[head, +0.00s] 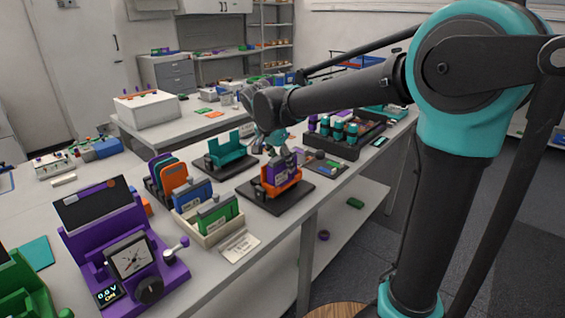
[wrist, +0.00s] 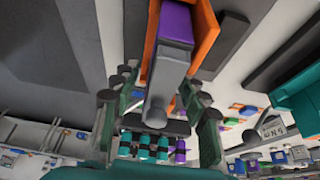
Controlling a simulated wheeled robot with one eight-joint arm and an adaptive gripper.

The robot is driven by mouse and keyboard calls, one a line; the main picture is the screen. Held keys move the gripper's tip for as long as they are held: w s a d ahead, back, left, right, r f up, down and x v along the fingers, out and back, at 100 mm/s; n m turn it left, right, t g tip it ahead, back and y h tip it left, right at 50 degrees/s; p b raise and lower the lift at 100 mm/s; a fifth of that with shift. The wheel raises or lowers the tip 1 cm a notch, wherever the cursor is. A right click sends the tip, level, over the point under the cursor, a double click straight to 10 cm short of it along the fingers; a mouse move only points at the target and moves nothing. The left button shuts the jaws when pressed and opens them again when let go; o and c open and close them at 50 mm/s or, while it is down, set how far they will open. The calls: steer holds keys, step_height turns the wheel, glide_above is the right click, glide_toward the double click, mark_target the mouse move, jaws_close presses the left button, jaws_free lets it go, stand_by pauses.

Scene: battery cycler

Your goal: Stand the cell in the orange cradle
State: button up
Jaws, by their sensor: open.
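The orange cradle (head: 268,189) stands on a dark base plate near the table's front edge. In the wrist view the purple cell (wrist: 176,22) sits against the orange wall of the cradle (wrist: 206,38), and a grey part (wrist: 170,65) sticks out from the cell toward me.
A teal cradle (head: 226,153) stands behind left. A holder with green and blue cells (head: 214,217) and the purple tester (head: 121,255) are at left. A black tray (head: 335,146) of teal-topped cylinders lies to the right. Free room around these is narrow.

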steer(key=v, duration=1.2)
steer(key=shift+s+r, duration=0.1)
steer(key=shift+r, duration=0.1)
